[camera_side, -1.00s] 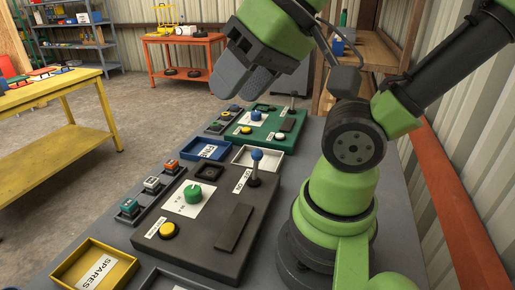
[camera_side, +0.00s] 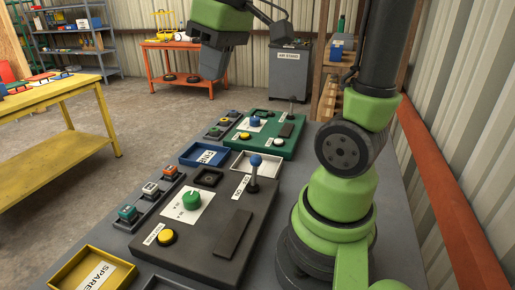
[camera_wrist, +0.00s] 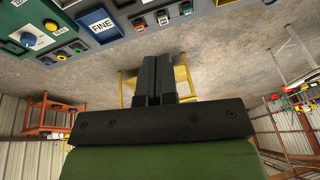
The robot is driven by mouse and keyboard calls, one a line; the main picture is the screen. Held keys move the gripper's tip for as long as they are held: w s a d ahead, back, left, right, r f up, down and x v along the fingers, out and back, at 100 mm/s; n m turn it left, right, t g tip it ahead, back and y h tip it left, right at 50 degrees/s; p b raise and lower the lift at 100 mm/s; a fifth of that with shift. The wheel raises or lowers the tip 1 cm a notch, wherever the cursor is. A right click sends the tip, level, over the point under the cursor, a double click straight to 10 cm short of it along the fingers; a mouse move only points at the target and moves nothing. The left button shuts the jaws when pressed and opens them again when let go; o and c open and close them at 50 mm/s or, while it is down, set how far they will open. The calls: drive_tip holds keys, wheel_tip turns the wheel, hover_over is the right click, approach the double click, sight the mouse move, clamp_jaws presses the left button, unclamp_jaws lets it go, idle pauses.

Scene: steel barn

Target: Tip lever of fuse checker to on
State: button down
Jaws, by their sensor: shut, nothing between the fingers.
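Two control panels lie on the grey bench, and their small labels are too blurred to tell which is the fuse checker. My gripper (camera_side: 210,78) is shut and empty, raised high beyond the panels and touching neither. Its fingers also show in the wrist view (camera_wrist: 160,62).
A blue tray (camera_side: 183,156), a white tray (camera_side: 236,165) and a yellow tray (camera_side: 72,263) sit around the panels. Strips of small buttons (camera_side: 148,200) run along the left bench edge. A yellow table (camera_side: 75,90) stands left. Air above the bench is clear.

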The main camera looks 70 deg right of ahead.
sight(255, 170)
drive_tip(key=s+d+f+n+g+y, duration=0.1)
drive_tip(key=d+f+n+g+y, duration=0.1)
drive_tip(key=d+f, duration=0.7)
drive_tip(key=d+f+n+g+y, duration=0.2)
drive_tip(key=d+f, duration=0.3)
drive_tip(key=d, duration=0.8)
drive_tip(key=s+a+f, duration=0.1)
drive_tip(key=a+f, duration=0.7)
drive_tip(key=f, duration=0.1)
drive_tip(key=shift+s, duration=0.35)
drive_tip(key=shift+r, duration=0.15)
